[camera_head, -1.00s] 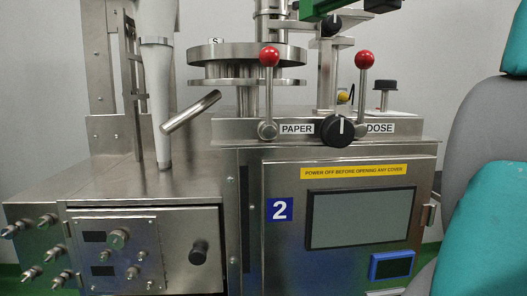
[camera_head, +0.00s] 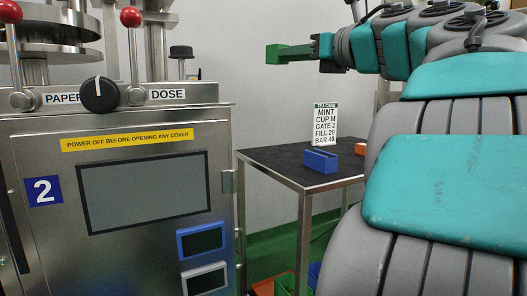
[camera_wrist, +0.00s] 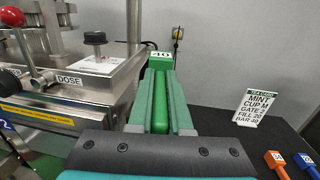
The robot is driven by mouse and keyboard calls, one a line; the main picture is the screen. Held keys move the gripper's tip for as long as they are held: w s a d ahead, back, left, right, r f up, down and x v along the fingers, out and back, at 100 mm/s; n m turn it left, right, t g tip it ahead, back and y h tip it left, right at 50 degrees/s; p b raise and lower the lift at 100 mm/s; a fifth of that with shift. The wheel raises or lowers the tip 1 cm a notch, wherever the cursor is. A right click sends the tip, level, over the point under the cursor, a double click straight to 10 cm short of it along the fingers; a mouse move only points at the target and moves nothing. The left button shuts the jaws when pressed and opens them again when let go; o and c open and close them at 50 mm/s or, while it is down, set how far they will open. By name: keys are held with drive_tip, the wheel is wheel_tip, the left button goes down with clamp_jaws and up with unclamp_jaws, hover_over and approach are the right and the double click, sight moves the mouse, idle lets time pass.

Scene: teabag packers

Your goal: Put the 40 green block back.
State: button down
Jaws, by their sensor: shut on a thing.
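My gripper (camera_head: 312,50) is shut on the green block (camera_head: 278,53) and holds it up in the air, right of the machine and above the level of the dark side table (camera_head: 262,160). In the wrist view, the green block (camera_wrist: 164,100) lies lengthwise between the fingers of my gripper (camera_wrist: 162,92). Its far end shows a white label reading 40. A tea card (camera_head: 325,124) stands on the table and reads MINT, CUP M, GATE 2, FILL 20, BAR 40. It also shows in the wrist view (camera_wrist: 258,108).
The steel machine (camera_head: 120,140) with a black knob (camera_head: 99,95) and red-tipped levers stands at left. A blue block (camera_head: 320,161) and an orange thing (camera_head: 360,149) are on the table. The wrist view shows labelled orange (camera_wrist: 274,160) and blue (camera_wrist: 307,160) pieces. Coloured bins stand below.

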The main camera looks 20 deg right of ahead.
drive_tip(key=d+f+h+b, duration=0.1)
drive_tip(key=d+f+b, duration=0.1)
drive_tip(key=d+f, duration=0.2)
drive_tip(key=w+d+f+m+b, duration=0.1)
drive_tip(key=d+f, duration=0.3)
drive_tip(key=f, duration=0.3)
drive_tip(key=w+d+f+h+b, duration=0.1)
drive_tip(key=d+f+b, duration=0.1)
drive_tip(key=d+f, duration=0.2)
drive_tip(key=shift+w+d+f+m+h+b, duration=0.1)
drive_tip(key=shift+f+m+h+b, duration=0.05)
drive_tip(key=shift+f, duration=0.55)
drive_tip(key=shift+w+f+m+h+b, duration=0.1)
drive_tip(key=shift+f+m+h+b, duration=0.05)
drive_tip(key=shift+f, duration=0.5)
drive_tip(key=w+d, duration=0.7)
drive_tip(key=w+d+f+p, duration=0.1)
drive_tip(key=w+d, duration=0.2)
drive_tip(key=w, duration=0.1)
drive_tip(key=shift+d+f, duration=0.1)
drive_tip(key=shift+d, duration=0.25)
drive_tip(key=shift+f+b, duration=0.55)
drive_tip(key=shift+f, duration=1.25)
drive_tip(key=shift+f+b, duration=0.35)
drive_tip(key=shift+b, duration=0.05)
drive_tip(key=shift+w+f+b, duration=0.1)
drive_tip(key=shift+f+b, duration=0.25)
